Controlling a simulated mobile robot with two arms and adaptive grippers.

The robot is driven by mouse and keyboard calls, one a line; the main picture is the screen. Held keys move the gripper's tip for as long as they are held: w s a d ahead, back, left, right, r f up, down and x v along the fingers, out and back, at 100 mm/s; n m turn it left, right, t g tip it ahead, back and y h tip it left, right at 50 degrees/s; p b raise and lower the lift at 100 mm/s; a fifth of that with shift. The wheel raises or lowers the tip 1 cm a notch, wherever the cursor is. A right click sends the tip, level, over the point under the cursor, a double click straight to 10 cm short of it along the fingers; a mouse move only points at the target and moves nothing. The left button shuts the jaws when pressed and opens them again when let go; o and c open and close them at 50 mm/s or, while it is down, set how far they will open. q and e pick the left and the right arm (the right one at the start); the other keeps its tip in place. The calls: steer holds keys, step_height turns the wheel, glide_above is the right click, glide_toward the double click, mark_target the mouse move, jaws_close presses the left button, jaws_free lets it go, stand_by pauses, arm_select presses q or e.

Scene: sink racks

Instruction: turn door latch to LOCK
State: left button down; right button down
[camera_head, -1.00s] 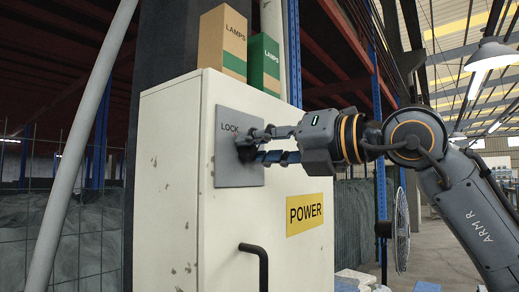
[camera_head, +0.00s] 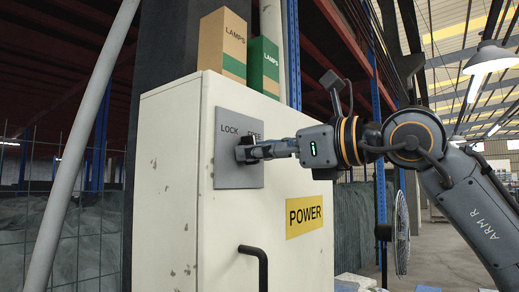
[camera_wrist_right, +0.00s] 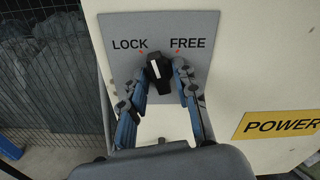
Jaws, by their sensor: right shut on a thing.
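The door latch is a black knob (camera_wrist_right: 158,72) with a white line, on a grey plate (camera_wrist_right: 120,32) marked LOCK at left and FREE at right. A red tick sits under each word. In the wrist view the white line leans slightly up and left, toward the LOCK side. My right gripper (camera_wrist_right: 160,78) is shut on the knob, one finger on each side. In the head view the right gripper (camera_head: 252,150) reaches the plate from the right and partly covers the knob (camera_head: 243,150). My left gripper is not in view.
The plate is on a cream cabinet (camera_head: 165,190) with a yellow POWER label (camera_head: 304,216) and a black door handle (camera_head: 258,262) below. Two LAMPS boxes (camera_head: 222,42) stand on top. A fan (camera_head: 401,235) is at the right behind.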

steer(key=n, duration=0.5)
steer(key=shift+f+n+p, duration=0.1)
steer(key=shift+n+p, duration=0.2)
steer(key=shift+p, duration=0.05)
stand_by(0.5)
steer(key=c, duration=1)
jaws_free()
steer(key=v, duration=1.2)
steer(key=shift+w, duration=0.1)
